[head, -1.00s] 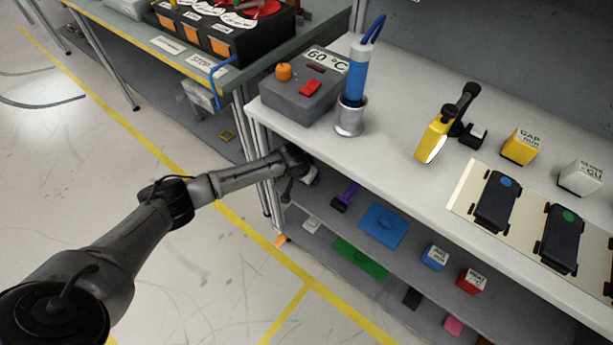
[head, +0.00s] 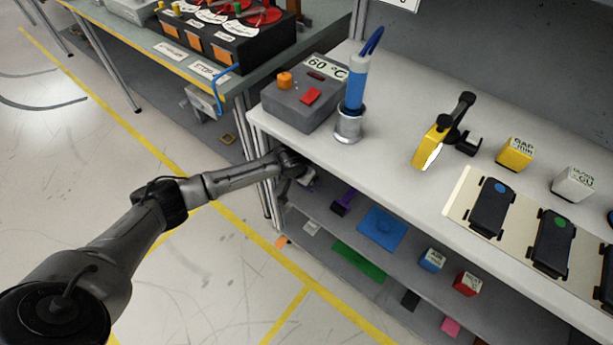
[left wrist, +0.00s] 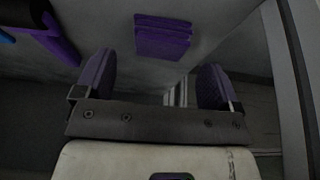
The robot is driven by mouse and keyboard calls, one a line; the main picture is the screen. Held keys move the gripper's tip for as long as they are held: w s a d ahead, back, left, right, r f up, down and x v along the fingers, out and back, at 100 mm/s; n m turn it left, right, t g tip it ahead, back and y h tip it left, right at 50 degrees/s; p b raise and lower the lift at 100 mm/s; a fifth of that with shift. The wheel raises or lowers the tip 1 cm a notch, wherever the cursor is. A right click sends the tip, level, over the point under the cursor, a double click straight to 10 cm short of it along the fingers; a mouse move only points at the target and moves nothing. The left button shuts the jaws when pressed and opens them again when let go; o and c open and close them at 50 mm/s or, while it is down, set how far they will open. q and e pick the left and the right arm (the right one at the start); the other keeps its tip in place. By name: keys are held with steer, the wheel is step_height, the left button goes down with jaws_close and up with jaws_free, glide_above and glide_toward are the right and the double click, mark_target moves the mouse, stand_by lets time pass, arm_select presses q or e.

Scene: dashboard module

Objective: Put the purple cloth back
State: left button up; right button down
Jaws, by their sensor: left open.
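The purple cloth (left wrist: 163,37) is a folded flat square on a pale grey surface, seen in the left wrist view. It lies ahead of my left gripper (left wrist: 155,75), roughly in line with the gap between its two purple-padded fingers. The fingers are open and apart, with nothing between them; they do not visibly touch the cloth. In the head view my left gripper (head: 303,178) reaches under the edge of the bench top, at the left end of the shelf, and is mostly hidden. The cloth cannot be made out there. My right gripper is not in view.
A purple-handled tool (head: 345,200) lies on the shelf beside my gripper, then a blue cloth (head: 382,228). A green cloth (head: 360,260) is lower. The bench top (head: 400,115) overhangs closely. A grey heater box (head: 303,100) and metal cup (head: 349,127) stand above.

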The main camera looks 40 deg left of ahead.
arm_select(q)
steer(key=s+d+m+h+p, duration=0.2)
steer(key=s+d+m, duration=0.2)
steer(key=s+d, duration=1.45)
steer(key=s+a+r, duration=0.1)
steer(key=s+r, duration=0.1)
steer(key=s, duration=0.6)
steer(key=s+a+r+n+g+y, duration=0.1)
steer(key=s+a+r, duration=0.1)
steer(key=s, duration=0.7)
steer(key=shift+a+r+n+y, duration=0.2)
steer(key=shift+r+n+y, duration=0.1)
steer(key=shift+r, duration=0.25)
